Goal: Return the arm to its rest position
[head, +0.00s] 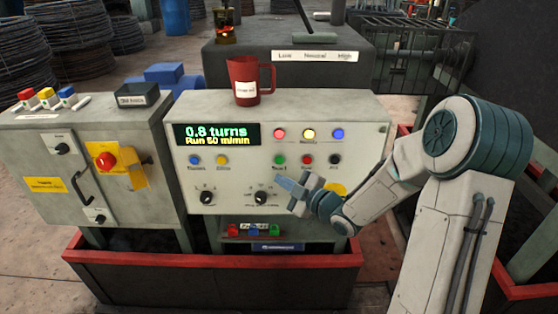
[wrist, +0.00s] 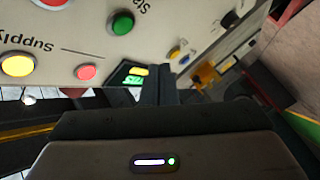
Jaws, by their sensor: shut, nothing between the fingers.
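My arm (head: 420,170) reaches in from the right in the head view. It is bent at the elbow, and its end is in front of the control panel (head: 365,115). My gripper (head: 285,184) is shut and empty, pointing left in front of the panel's lower middle, above a dark knob (head: 261,197). I cannot tell whether it touches the panel. In the wrist view the closed fingers (wrist: 161,84) show at the centre, with panel buttons such as a green one (wrist: 122,22) beyond them.
A red mug (head: 246,80) stands on top of the panel. The display (head: 217,134) reads "0.8 turns, Run 50 m/min". At left is a cabinet with a red emergency button (head: 104,160). A red-rimmed base (head: 210,268) lies below. Wire coils (head: 28,55) stand behind.

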